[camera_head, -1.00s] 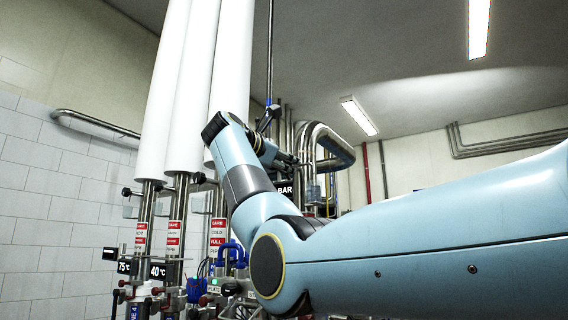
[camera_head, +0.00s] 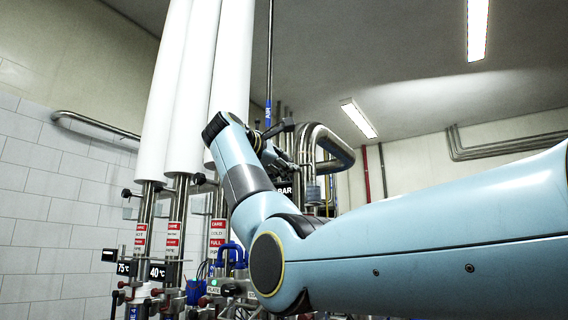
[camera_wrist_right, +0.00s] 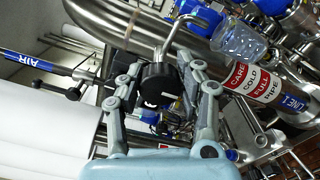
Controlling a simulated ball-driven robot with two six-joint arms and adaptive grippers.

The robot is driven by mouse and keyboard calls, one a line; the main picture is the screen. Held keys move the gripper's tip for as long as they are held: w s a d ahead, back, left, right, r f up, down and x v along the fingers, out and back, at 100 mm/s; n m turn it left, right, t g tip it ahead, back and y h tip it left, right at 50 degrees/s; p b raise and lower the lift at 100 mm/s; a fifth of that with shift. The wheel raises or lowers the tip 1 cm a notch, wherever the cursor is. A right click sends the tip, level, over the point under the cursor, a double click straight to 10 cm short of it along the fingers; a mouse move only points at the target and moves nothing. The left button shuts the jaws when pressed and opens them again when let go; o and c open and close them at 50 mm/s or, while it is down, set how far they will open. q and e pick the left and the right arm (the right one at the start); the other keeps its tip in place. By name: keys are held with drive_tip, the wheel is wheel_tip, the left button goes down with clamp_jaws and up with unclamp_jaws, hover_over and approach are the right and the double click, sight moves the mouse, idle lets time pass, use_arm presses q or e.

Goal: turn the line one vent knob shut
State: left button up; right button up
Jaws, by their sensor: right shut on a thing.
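In the right wrist view, my right gripper (camera_wrist_right: 160,75) has its two grey fingers closed on either side of a black round knob (camera_wrist_right: 155,86) with a small white mark. The knob sits beside a bent steel pipe. A "LINE 1" label (camera_wrist_right: 294,103) is on a pipe to the right, next to a red and white "CARE COLD FULL PIPE" label (camera_wrist_right: 252,82). In the head view, my right gripper (camera_head: 281,161) is small and partly hidden by its own wrist, and the knob cannot be made out there. My left gripper is not in view.
Tall white-wrapped pipes (camera_head: 186,90) stand just left of my right wrist. A thin pole with a blue "AIR" label (camera_head: 268,113) rises behind it. A steel pipe bend (camera_head: 334,145) is close on the right. A clear bottle (camera_wrist_right: 238,40) is near the fingers.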

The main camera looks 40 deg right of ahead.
idle(0.4)
drive_tip(key=o, duration=1.2)
drive_tip(key=shift+a, duration=0.1)
drive_tip(key=v, duration=1.1)
drive_tip(key=shift+s+a, duration=0.2)
drive_tip(key=shift+a, duration=0.15)
drive_tip(key=shift+f, duration=0.1)
